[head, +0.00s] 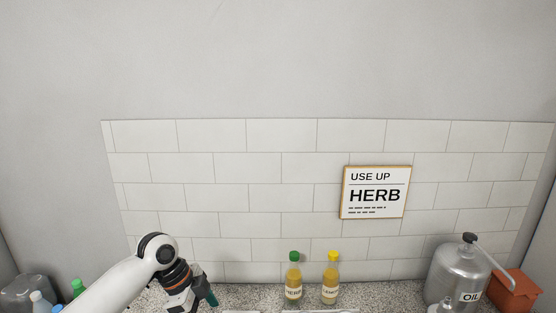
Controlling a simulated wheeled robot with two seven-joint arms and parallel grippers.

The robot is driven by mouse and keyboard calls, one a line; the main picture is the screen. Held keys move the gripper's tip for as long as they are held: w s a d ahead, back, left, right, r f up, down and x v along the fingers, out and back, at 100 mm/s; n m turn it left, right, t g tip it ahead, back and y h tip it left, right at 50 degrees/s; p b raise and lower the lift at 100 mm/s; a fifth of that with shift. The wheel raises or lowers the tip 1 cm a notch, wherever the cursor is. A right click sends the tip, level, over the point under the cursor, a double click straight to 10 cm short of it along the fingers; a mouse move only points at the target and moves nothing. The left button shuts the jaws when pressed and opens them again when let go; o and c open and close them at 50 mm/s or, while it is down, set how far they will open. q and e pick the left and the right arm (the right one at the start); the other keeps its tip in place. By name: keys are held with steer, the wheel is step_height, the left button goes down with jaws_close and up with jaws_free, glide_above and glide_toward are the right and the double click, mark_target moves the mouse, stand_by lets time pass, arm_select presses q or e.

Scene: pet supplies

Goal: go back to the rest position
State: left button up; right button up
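My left arm comes in from the lower left, and its gripper (207,295) is low over the speckled counter (243,297), left of two bottles. I see only part of the gripper from above and cannot tell whether it is open, shut or holding something. The bottle with the green cap (293,278) stands upright and reads like "HERB". The bottle with the yellow cap (331,278) stands upright beside it, its label hard to read. Both are apart from my gripper. My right gripper is not in view.
A sign reading "USE UP HERB" (376,192) is on the tiled wall. Several bottles, one green-capped (78,288), and a clear container (28,290) are at the far left.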

arm_select(q)
steer(key=s+d+f+n+t, duration=0.2)
steer(key=s+d+f+n, duration=0.35)
steer(key=s+f, duration=0.7)
steer(key=s+a+n+t+y, duration=0.1)
steer(key=s+a+n+y, duration=0.1)
steer(key=s+a+n, duration=0.45)
steer(key=s+a+n+t+y, duration=0.15)
steer(key=s+a+n, duration=0.25)
steer(key=s, duration=0.6)
step_height(320, 180, down, 31)
steer(key=s+g+b, duration=0.1)
steer(key=g+b, duration=0.1)
steer(key=b, duration=0.4)
steer(key=s+a+f+b, duration=0.1)
steer(key=s+f+b, duration=0.1)
steer(key=s+f, duration=0.6)
steer(key=s+a+f+g+b, duration=0.1)
steer(key=s+f+b, duration=0.1)
steer(key=s+f, duration=0.6)
step_height(320, 180, down, 6)
steer(key=shift+a+r+m+y+b, duration=0.15)
steer(key=shift+a+m+y+b, duration=0.15)
steer(key=shift+y+b, duration=0.15)
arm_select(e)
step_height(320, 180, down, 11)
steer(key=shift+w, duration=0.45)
